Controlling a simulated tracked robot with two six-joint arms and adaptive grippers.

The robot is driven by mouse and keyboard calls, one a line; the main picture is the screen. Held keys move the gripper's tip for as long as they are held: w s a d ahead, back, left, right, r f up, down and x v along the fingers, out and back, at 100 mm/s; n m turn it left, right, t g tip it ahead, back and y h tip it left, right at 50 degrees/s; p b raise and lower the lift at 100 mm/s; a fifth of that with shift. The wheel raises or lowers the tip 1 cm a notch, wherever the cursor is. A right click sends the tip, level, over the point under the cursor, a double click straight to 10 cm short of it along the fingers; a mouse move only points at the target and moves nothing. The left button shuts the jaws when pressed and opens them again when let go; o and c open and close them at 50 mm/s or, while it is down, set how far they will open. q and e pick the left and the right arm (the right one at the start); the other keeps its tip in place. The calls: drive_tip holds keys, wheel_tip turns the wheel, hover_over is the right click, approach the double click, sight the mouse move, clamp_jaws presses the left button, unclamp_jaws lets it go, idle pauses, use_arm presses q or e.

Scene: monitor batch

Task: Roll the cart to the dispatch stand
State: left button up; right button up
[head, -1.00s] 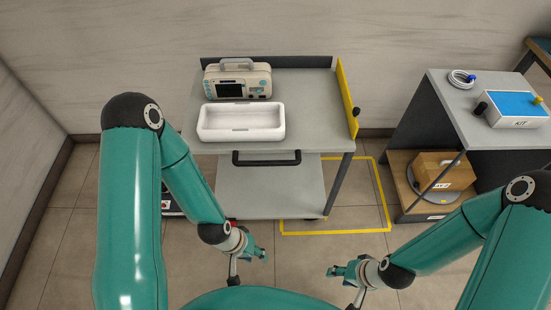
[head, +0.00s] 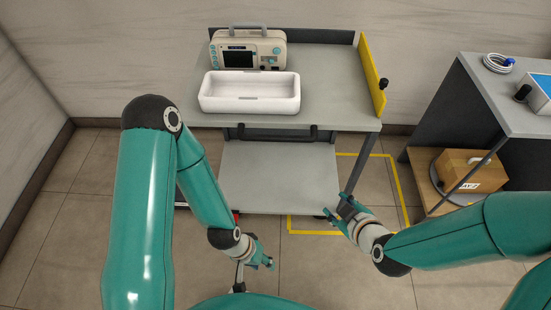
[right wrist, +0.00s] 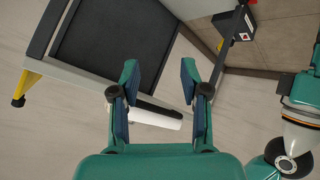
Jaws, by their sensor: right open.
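The grey cart (head: 330,95) stands in front of me in the head view, with a lower shelf (head: 280,178) and a black handle bar (head: 272,133) along its near side. A beige monitor (head: 248,49) and an empty white tray (head: 250,95) are on its top. A yellow panel (head: 370,75) with a black knob stands at its right edge. My right gripper (head: 342,208) is open and empty, near the cart's front right leg and below the handle. Its spread fingers also show in the right wrist view (right wrist: 160,85). My left gripper (head: 262,258) is low, in front of the cart and apart from the handle; its jaw opening is unclear.
A dark grey stand (head: 510,95) at the right holds a coiled cable (head: 497,63) and a blue-topped kit box (head: 541,88). A cardboard box (head: 463,170) is on its lower shelf. A yellow outline (head: 402,190) marks the floor between cart and stand. A wall is behind the cart.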

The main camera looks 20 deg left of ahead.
drive_tip(key=a+r+n+t+y+b, duration=0.2)
drive_tip(key=a+n+b, duration=0.3)
drive_tip(key=a+n, duration=0.1)
drive_tip(key=n+t+y+b, duration=0.2)
drive_tip(key=n+y+b, duration=0.15)
drive_tip(key=n, duration=0.25)
approach(277, 141)
use_arm(q)
wheel_tip(277, 141, down, 13)
drive_tip(key=b, duration=0.1)
drive_tip(key=shift+r, duration=0.2)
use_arm(e)
drive_tip(key=shift+h, duration=0.45)
drive_tip(key=x, duration=1.1)
drive_tip(key=shift+r, duration=0.2)
drive_tip(key=shift+c, duration=0.3)
clamp_jaws()
